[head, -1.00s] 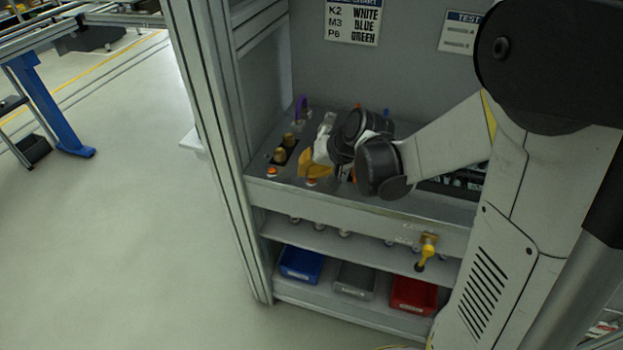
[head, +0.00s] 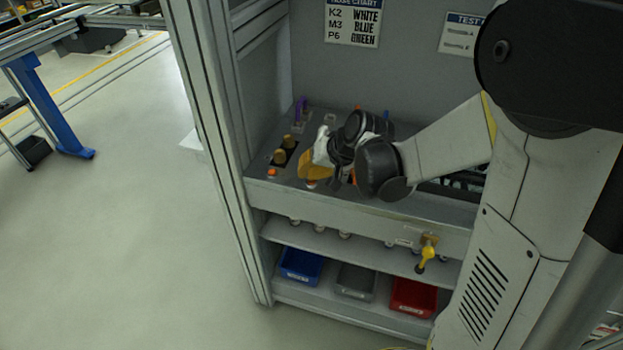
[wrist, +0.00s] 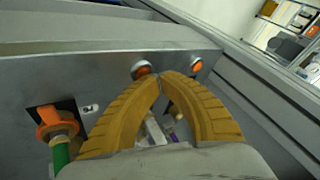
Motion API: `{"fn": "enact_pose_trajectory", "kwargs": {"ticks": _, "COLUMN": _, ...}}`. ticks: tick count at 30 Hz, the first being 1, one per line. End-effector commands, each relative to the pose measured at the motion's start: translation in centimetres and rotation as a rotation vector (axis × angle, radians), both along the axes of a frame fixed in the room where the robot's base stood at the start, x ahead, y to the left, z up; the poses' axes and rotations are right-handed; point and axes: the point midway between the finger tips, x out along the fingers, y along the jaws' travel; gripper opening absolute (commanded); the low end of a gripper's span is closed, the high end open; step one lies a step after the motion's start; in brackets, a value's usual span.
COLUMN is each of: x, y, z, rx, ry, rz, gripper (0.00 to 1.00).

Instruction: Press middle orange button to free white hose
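My gripper (wrist: 160,77) has yellow ribbed fingers whose tips meet, with nothing seen between them. In the wrist view the tips are beside the middle orange button (wrist: 141,69), which has a pale collar; I cannot tell whether they touch it. A second orange button (wrist: 195,64) sits to the right. In the head view my gripper (head: 313,172) is low over the panel, close above the middle button (head: 311,184); the left button (head: 271,172) is clear. A white piece (wrist: 155,130) shows between the fingers, partly hidden; I cannot tell if it is the white hose.
An orange fitting with a green hose (wrist: 60,155) is at left in the wrist view. Brass fittings (head: 283,150) and a purple piece (head: 300,108) stand on the panel. A chart (head: 353,22) hangs behind. Blue (head: 301,265), grey (head: 355,281) and red bins (head: 413,296) sit below.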

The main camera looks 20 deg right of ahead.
Motion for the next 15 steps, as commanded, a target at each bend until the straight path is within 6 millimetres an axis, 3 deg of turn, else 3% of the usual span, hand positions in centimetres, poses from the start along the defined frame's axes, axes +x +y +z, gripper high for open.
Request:
{"fn": "enact_pose_trajectory", "kwargs": {"ticks": 5, "x": 0.02, "y": 0.00, "z": 1.11, "rx": 0.000, "ry": 0.000, "rz": 0.000, "gripper": 0.00}}
{"fn": "enact_pose_trajectory", "kwargs": {"ticks": 15, "x": 0.02, "y": 0.00, "z": 1.12, "rx": 0.000, "ry": 0.000, "rz": 0.000, "gripper": 0.00}}
